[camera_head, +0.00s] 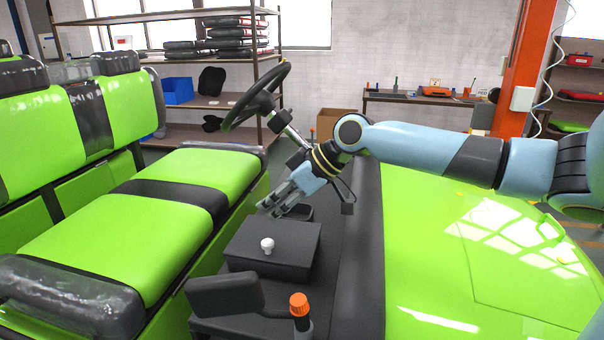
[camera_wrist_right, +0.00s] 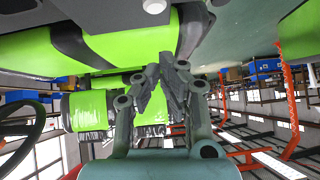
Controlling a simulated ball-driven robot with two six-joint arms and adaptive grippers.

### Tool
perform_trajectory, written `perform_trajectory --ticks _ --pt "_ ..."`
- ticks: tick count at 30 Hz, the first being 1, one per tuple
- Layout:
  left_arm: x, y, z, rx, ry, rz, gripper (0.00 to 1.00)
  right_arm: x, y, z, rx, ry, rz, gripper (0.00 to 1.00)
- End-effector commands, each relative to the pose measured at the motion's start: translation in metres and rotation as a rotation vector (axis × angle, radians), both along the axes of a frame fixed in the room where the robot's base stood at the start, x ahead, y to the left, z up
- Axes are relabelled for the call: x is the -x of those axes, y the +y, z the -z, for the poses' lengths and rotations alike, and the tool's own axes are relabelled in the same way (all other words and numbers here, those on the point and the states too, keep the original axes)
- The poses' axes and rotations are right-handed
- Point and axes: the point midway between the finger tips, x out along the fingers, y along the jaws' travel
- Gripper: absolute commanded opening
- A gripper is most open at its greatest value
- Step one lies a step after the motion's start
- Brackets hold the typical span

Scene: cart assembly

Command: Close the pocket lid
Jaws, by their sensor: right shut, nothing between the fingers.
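My right gripper (camera_head: 270,210) reaches in from the right and points down-left over the cart's dark dashboard. Its fingers are together and empty; they also show meeting in the right wrist view (camera_wrist_right: 173,66). Just in front of it is a dark box-like part (camera_head: 272,238) with a white knob (camera_head: 267,246) on top. The knob also shows at the top of the wrist view (camera_wrist_right: 154,6). I cannot tell for certain which part is the pocket lid. My left gripper is out of view.
The steering wheel (camera_head: 256,95) is behind my right gripper. Green seats (camera_head: 130,220) lie to the left, and the green hood (camera_head: 480,250) is to the right.

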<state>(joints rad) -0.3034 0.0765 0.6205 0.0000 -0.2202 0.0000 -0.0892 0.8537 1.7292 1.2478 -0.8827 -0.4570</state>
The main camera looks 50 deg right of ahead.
Motion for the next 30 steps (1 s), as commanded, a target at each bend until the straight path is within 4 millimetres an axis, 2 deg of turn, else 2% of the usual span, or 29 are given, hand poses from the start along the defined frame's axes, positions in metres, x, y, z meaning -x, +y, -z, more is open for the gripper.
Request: perform_trajectory --ticks 1,6,11,15,30 --pt "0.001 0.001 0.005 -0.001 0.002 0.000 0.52 0.009 -0.004 -0.001 0.008 0.009 -0.006 0.00" --pt "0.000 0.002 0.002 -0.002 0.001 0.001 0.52 0.027 -0.012 -0.022 0.007 0.010 -0.007 0.00" --pt "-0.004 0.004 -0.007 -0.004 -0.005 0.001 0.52 0.040 -0.018 -0.037 0.004 0.011 -0.004 0.00" --pt "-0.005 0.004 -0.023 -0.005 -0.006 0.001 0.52 0.049 -0.023 -0.050 0.001 0.009 -0.004 0.00" --pt "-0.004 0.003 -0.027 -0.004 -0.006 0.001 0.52 0.054 -0.026 -0.054 -0.002 0.005 0.000 0.00"
